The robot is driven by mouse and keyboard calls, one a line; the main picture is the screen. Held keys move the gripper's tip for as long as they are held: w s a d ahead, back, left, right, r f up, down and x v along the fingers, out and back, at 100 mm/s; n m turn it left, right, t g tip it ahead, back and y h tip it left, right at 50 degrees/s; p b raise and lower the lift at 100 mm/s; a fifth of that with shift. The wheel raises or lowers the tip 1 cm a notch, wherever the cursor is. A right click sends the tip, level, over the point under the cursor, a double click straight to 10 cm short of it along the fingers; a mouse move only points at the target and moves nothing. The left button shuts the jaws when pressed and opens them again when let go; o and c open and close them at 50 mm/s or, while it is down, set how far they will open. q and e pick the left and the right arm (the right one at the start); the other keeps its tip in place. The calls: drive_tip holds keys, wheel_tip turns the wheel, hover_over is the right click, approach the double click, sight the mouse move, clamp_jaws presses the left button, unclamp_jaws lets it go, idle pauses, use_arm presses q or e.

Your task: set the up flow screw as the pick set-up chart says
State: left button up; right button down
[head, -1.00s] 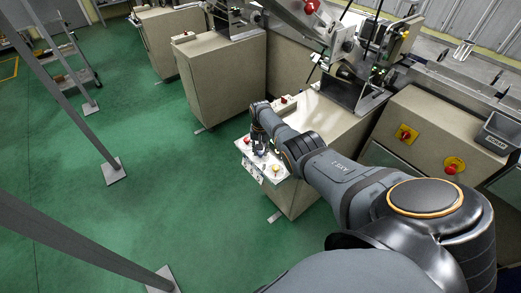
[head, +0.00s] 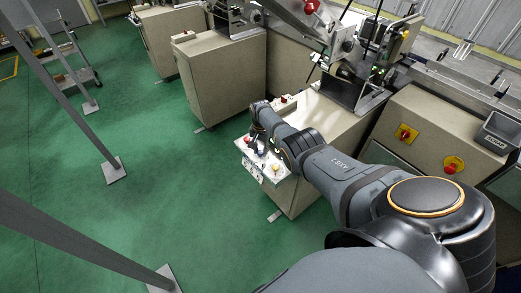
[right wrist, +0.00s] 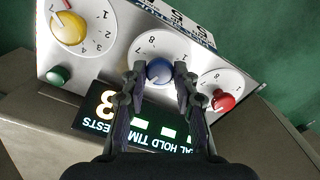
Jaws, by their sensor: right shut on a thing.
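A blue knob (right wrist: 159,69) sits on a white numbered dial (right wrist: 150,44), the middle one of three on a small control panel (head: 250,155). My right gripper (right wrist: 160,82) is shut on this knob, with one finger on each side. No readable label tells me which one is the up flow screw. The blue knob's pointer cannot be made out. My left gripper is not in view.
A black display (right wrist: 135,125) with lit digits lies below the knobs, partly behind my fingers. A green button (right wrist: 59,75) is beside it. The panel sticks out from a beige machine cabinet (head: 318,125). Grey posts (head: 114,170) stand on the green floor at left.

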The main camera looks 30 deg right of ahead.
sight(260, 152)
drive_tip(key=c, duration=1)
unclamp_jaws()
wheel_tip(260, 152, up, 12)
drive_tip(key=shift+r, duration=0.1)
